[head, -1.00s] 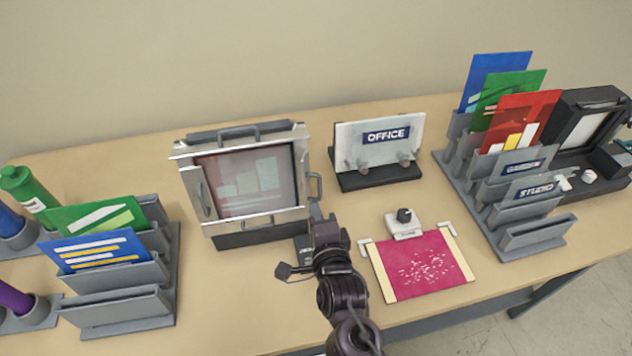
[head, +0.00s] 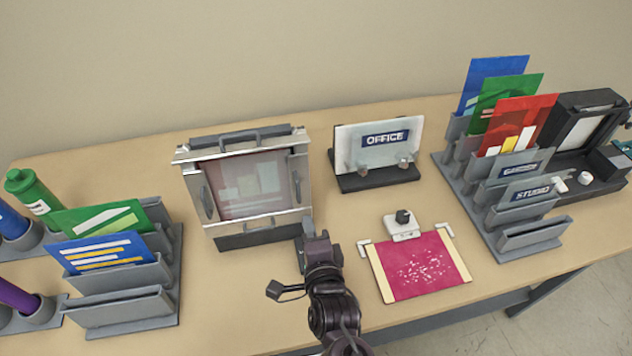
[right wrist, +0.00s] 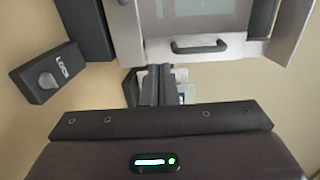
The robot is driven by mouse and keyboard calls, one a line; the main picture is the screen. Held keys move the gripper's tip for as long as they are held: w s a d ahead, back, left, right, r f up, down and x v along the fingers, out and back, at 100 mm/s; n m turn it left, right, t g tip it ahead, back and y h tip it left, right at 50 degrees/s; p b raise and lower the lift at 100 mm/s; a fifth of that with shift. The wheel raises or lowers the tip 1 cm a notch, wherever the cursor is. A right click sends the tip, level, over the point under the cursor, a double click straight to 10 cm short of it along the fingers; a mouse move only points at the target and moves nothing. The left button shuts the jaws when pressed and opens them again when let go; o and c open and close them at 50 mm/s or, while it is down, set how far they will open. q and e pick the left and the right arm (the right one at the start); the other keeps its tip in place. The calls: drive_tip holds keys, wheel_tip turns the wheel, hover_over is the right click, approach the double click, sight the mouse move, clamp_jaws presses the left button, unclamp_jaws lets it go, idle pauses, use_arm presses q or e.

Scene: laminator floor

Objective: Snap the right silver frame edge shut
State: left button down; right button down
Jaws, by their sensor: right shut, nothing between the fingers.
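The silver frame (head: 250,225) stands upright around a dark, glossy panel (head: 245,185) on the table. In the right wrist view a silver edge (right wrist: 155,48) with a black handle (right wrist: 200,46) is just beyond my fingers. My right gripper (head: 308,232) is shut and empty near the frame's lower right corner; its fingers (right wrist: 155,85) also show in the wrist view. I cannot tell whether they touch the edge. The left gripper is out of view.
A black block marked LOCK (right wrist: 45,80) is beside the frame. An OFFICE stand (head: 377,155) is to the right, with a magenta sheet (head: 418,265) in front. Grey folder racks (head: 120,305) stand on both sides.

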drive_tip(key=p+v, duration=0.2)
drive_tip(key=v, duration=0.2)
drive_tip(key=shift+s+d, duration=0.1)
drive_tip(key=shift+s, duration=0.2)
idle(0.8)
